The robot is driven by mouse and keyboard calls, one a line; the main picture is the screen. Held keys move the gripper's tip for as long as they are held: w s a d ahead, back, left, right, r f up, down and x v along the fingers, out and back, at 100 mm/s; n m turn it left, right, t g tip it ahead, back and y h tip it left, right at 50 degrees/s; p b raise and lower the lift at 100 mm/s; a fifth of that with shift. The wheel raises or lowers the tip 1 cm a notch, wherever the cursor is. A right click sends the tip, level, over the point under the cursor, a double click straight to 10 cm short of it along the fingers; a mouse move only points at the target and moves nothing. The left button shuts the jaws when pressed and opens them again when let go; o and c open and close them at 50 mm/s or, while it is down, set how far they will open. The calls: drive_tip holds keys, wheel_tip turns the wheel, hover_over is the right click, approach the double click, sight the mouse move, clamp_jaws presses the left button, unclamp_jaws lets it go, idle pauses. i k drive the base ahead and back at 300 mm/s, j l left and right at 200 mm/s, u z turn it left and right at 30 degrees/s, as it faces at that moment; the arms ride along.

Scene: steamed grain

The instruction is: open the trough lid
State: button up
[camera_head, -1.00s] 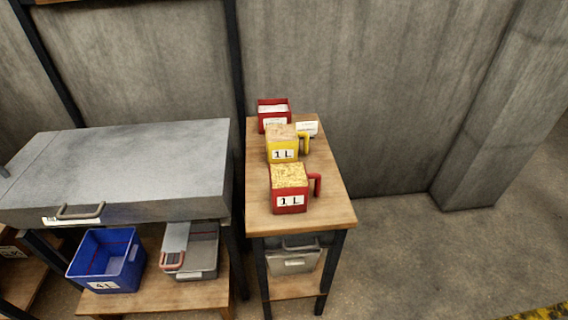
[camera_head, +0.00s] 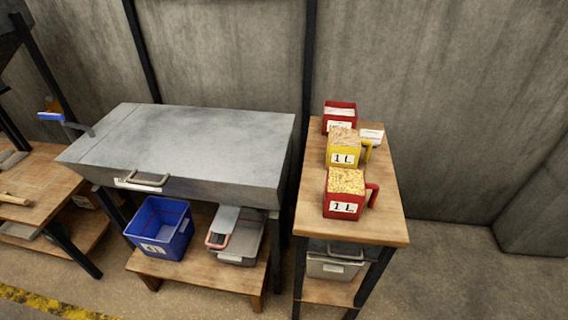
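The trough is a large grey metal box at centre left, standing on dark legs. Its flat lid (camera_head: 200,140) lies closed over the top. A grey handle (camera_head: 143,181) is on the front edge, with a white label behind it. My gripper is not in view, so I cannot see its state or its place relative to the handle.
A blue bin (camera_head: 161,228) and a grey container (camera_head: 241,240) sit on the low shelf (camera_head: 200,268) under the trough. To the right, a wooden table (camera_head: 375,215) holds red and yellow measuring jugs (camera_head: 343,150). Another wooden table (camera_head: 35,180) stands left. Floor in front is open.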

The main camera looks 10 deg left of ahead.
sight(239, 147)
drive_tip(key=i+j+u, duration=0.65)
drive_tip(key=k+l, duration=0.05)
